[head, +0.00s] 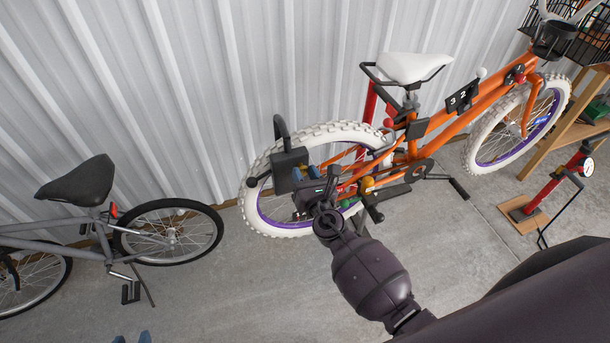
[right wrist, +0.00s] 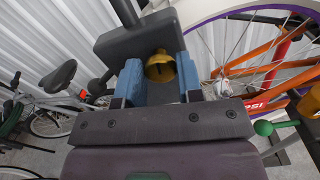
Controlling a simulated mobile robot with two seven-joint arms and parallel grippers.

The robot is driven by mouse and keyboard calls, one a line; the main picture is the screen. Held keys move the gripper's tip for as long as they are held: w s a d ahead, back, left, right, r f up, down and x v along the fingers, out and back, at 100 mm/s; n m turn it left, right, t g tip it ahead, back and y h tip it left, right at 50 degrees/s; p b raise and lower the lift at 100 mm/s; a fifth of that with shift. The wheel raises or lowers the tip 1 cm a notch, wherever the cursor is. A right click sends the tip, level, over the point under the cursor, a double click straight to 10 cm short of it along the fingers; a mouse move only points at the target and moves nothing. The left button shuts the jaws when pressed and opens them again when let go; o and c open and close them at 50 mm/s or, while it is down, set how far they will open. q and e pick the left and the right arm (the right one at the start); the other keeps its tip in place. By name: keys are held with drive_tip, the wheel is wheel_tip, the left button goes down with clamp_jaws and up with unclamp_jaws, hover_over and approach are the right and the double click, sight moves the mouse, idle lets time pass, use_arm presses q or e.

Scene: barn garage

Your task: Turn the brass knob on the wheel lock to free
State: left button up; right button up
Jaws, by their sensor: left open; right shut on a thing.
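The wheel lock is a dark grey box (head: 287,170) with a curved black bar above it, at the rear wheel of the orange bike in the head view. It also shows in the right wrist view (right wrist: 120,43), with the brass knob (right wrist: 160,66) on its face. My right gripper (head: 312,178) is at the lock; its blue fingers (right wrist: 158,82) are shut on the knob, one on each side. The head view hides the knob behind my gripper. My left gripper (head: 131,338) shows only its blue fingertips at the bottom edge, open and apart from everything.
The orange bike (head: 455,112) with white tyres leans near the corrugated wall (head: 150,80). A grey bike (head: 80,225) stands at the left. A red floor pump (head: 555,185) and a wooden shelf (head: 570,128) are at the right.

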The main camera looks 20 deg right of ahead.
drive_tip(key=m+b, duration=0.1)
drive_tip(key=m, duration=0.1)
drive_tip(key=m+b, duration=0.1)
drive_tip(key=m, duration=0.1)
drive_tip(key=shift+f+m, duration=0.2)
drive_tip(key=shift+m, duration=0.1)
drive_tip(key=m+b, duration=0.2)
drive_tip(key=m, duration=0.3)
drive_tip(key=shift+d, duration=0.1)
drive_tip(key=shift+m, duration=1.1)
drive_tip(key=shift+m+b, duration=0.35)
drive_tip(key=shift+m, duration=0.75)
use_arm(q)
drive_tip(key=shift+s+d+f, duration=0.1)
drive_tip(key=shift+s+f, duration=0.05)
drive_tip(key=shift+f, duration=1.25)
drive_tip(key=shift+s+f, duration=0.15)
drive_tip(key=shift+f, duration=1.25)
use_arm(e)
drive_tip(key=shift+m, duration=0.9)
use_arm(q)
drive_tip(key=shift+s+g, duration=0.15)
drive_tip(key=shift+g, duration=0.15)
use_arm(e)
drive_tip(key=o, duration=0.9)
